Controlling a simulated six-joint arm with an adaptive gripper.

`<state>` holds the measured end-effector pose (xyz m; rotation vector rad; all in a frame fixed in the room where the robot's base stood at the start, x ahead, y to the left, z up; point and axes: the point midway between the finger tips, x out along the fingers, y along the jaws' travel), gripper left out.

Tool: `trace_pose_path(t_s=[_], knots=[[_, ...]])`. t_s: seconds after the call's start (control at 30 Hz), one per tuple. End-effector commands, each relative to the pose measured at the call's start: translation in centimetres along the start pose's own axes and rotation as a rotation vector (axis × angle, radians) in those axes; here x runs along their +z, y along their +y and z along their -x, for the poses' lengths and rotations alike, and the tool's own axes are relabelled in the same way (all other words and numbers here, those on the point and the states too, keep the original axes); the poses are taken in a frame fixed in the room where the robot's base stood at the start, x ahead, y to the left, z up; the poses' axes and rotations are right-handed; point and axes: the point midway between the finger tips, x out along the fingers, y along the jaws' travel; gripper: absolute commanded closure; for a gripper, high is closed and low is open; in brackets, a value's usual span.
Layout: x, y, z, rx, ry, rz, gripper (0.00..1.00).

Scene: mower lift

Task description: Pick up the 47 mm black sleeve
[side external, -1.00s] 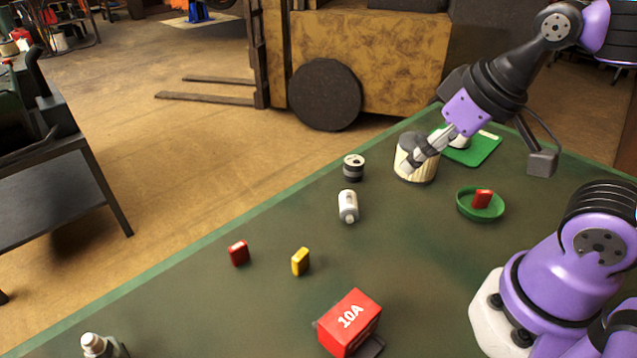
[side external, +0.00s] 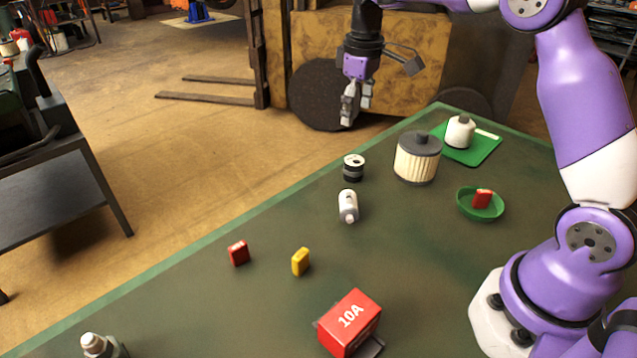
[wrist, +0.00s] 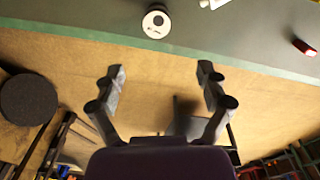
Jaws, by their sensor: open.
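A short black cylinder with a pale band and a pale top (side external: 353,168), which looks like the black sleeve, stands upright near the far edge of the green table. My gripper (side external: 356,108) is open and empty, pointing down. In the side view it shows above the sleeve and apart from it. In the wrist view its fingers (wrist: 159,70) are spread, with floor visible between them.
A white cylinder (side external: 348,206) lies close in front of the sleeve. A ribbed filter with a dark lid (side external: 415,162) stands to its right. Green dish (side external: 467,211), green mat (side external: 481,152), red block (side external: 239,253), yellow block (side external: 301,262) and red 10A box (side external: 346,326) are farther off.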

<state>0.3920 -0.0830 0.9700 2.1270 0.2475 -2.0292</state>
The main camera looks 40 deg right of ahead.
Motion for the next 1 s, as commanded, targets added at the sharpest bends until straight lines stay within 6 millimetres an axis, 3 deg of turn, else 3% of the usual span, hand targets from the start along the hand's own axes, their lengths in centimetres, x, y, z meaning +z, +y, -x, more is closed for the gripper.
trace_pose_path(t_s=[0.23, 0.4, 1.0], knots=[[-0.8, 1.5, -3.3, -0.024, -0.047, 0.029, 0.14], [-0.7, 1.4, -6.1, -0.025, -0.048, 0.030, 0.14], [0.4, 0.5, -12.8, -0.023, -0.044, 0.029, 0.14]])
